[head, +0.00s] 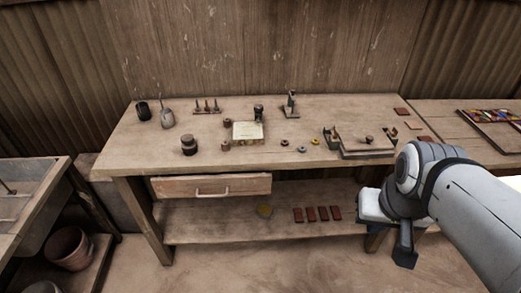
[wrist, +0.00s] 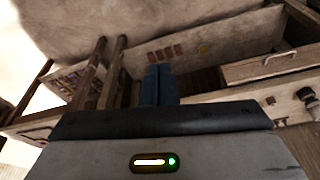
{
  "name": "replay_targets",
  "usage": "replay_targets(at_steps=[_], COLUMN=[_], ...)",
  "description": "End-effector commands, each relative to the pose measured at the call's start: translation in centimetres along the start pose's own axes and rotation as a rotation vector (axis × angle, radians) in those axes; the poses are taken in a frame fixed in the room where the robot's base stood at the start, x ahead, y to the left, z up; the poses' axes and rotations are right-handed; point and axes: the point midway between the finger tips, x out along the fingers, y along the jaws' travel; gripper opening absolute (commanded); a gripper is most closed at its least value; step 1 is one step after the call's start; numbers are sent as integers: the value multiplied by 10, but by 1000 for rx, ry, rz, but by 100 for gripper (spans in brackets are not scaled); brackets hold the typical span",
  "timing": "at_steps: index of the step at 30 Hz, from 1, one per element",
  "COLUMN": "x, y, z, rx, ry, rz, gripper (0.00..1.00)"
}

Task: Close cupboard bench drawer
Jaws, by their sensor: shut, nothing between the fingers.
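The wooden bench drawer (head: 180,188) hangs under the left part of the bench top (head: 130,152), with a pale bar handle (head: 213,193) on its front. Its front appears to stand out from the bench edge; how far is hard to tell. In the wrist view, which is turned over, the drawer (wrist: 245,72) and its handle show at the right. My gripper (head: 405,257) is at the bench's right front, well to the right of the drawer and not touching it. Its blue fingers (wrist: 160,85) are together and empty in the wrist view.
The lower shelf (head: 220,230) holds several dark red tiles (head: 317,214) and a yellow round thing (head: 264,210). Small tools and pots stand on the bench top. A sink (head: 30,200) is at left, another table (head: 455,130) at right. Floor before the drawer is clear.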

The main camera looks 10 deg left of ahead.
Motion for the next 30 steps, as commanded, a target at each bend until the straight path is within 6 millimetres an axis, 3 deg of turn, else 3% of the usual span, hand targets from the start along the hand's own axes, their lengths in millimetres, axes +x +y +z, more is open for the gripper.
replay_targets(at_steps=[5,8,13,17,21,24,30], x=[8,33,107,165,222,260,325], y=[1,-4,-3,-20,-54,-90,-168], z=[-3,-17,-69,-113,-148,-161,-152], rx=[-21,-108,-419,-740,-1073,-1307,-1688], ry=[13,66,257,444,657,828,1221], rz=[6,29,115,182,242,264,271], gripper=[0,0,0,0,0,0,0])
